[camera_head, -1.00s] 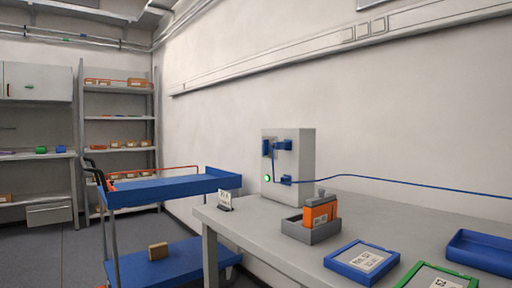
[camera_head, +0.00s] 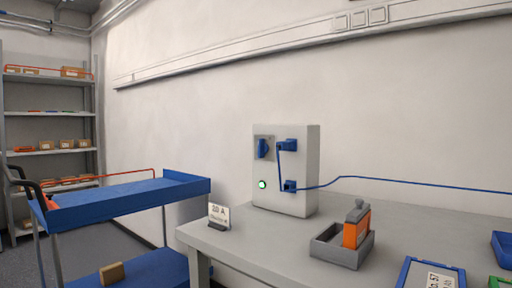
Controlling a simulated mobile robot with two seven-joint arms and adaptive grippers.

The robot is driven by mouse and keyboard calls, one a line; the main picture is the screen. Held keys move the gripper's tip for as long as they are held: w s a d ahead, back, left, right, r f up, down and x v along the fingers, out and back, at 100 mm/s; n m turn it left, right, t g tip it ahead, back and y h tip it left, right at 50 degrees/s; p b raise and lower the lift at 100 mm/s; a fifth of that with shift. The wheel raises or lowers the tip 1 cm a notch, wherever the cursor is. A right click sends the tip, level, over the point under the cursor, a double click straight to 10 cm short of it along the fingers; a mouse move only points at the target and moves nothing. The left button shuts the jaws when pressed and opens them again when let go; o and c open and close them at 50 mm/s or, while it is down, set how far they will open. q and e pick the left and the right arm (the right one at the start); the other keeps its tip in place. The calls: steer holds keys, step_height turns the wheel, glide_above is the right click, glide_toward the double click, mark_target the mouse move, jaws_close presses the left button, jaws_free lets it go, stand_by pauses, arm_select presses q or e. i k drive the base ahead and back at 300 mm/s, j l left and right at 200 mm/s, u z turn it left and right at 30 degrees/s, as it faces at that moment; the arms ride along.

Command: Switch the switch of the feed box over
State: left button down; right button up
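The feed box is a light grey box (camera_head: 298,172) standing on the grey table against the wall. On its front, at the upper left, is a blue rotary switch (camera_head: 262,148) on a grey plate; its handle looks upright. A blue plug (camera_head: 287,145) sits to the right of the switch, and a blue socket (camera_head: 290,186) is lower down, with a blue cable joining them. A green lamp (camera_head: 262,184) is lit at the lower left. Neither of my grippers is in view.
A sign reading 10 A (camera_head: 219,213) stands at the table's left corner. A grey tray (camera_head: 335,250) with an orange block (camera_head: 356,229) is in front of the box. A blue cart (camera_head: 125,203) stands left of the table (camera_head: 245,250). A blue cable (camera_head: 400,183) runs right along the wall.

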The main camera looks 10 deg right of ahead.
mark_target(262, 148)
steer(key=i+j+z, duration=0.15)
steer(key=j, duration=0.25)
steer(key=i+j+z, duration=0.15)
steer(key=j, duration=0.3)
steer(key=i+j+z, duration=0.1)
steer(key=j, duration=0.35)
steer(key=i+j+z, duration=0.15)
steer(key=j, duration=0.35)
steer(key=i+j+z, duration=0.15)
steer(key=j, duration=0.3)
